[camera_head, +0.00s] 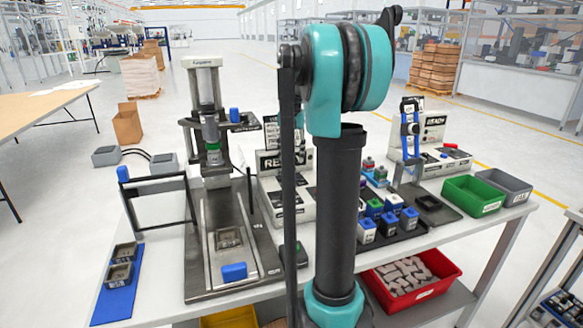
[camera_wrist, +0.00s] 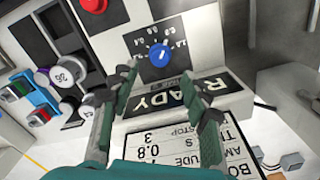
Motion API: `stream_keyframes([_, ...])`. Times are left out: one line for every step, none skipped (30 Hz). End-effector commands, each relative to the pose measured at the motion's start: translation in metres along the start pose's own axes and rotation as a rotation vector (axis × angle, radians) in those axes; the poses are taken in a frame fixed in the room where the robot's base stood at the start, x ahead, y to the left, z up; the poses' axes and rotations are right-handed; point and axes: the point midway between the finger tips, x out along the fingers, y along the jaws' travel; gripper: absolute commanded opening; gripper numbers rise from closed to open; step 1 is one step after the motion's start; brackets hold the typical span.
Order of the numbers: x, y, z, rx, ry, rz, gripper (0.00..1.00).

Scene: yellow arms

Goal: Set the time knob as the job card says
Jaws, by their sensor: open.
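A round blue knob (camera_wrist: 159,55) sits on a black dial with white marks in the wrist view. Its exact setting is too small to read. Beside it is a READY sign (camera_wrist: 165,97). The job card (camera_wrist: 165,142) is a white sheet with black print, partly covered by my gripper; "0.8", "3", "S" and parts of words show. My gripper (camera_wrist: 158,78) is open and empty, its two fingers on either side of the knob in the picture, with the tips apart from it. In the head view, my arm hides the gripper and knob; part of a white control box (camera_head: 285,200) shows.
In the head view, a press (camera_head: 208,120) stands left, a block rack (camera_head: 400,232) right, and green (camera_head: 470,196) and grey bins (camera_head: 503,186) at the right edge.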

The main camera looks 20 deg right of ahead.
Motion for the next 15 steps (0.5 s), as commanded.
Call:
stream_keyframes([-0.011, 0.000, 0.000, 0.000, 0.000, 0.000, 0.47])
stream_keyframes([-0.016, 0.000, 0.000, 0.000, 0.000, 0.000, 0.47])
stream_keyframes([-0.023, 0.000, 0.000, 0.000, 0.000, 0.000, 0.47])
stream_keyframes([-0.028, 0.000, 0.000, 0.000, 0.000, 0.000, 0.47])
stream_keyframes([-0.032, 0.000, 0.000, 0.000, 0.000, 0.000, 0.47])
stream_keyframes([-0.037, 0.000, 0.000, 0.000, 0.000, 0.000, 0.47])
stream_keyframes([-0.040, 0.000, 0.000, 0.000, 0.000, 0.000, 0.47])
stream_keyframes([-0.043, 0.000, 0.000, 0.000, 0.000, 0.000, 0.47])
stream_keyframes([-0.046, 0.000, 0.000, 0.000, 0.000, 0.000, 0.47])
stream_keyframes([-0.048, 0.000, 0.000, 0.000, 0.000, 0.000, 0.47])
stream_keyframes([-0.049, 0.000, 0.000, 0.000, 0.000, 0.000, 0.47])
stream_keyframes([-0.051, 0.000, 0.000, 0.000, 0.000, 0.000, 0.47])
stream_keyframes([-0.051, 0.000, 0.000, 0.000, 0.000, 0.000, 0.47])
stream_keyframes([-0.052, 0.000, 0.000, 0.000, 0.000, 0.000, 0.47])
stream_keyframes([-0.052, 0.000, 0.000, 0.000, 0.000, 0.000, 0.47])
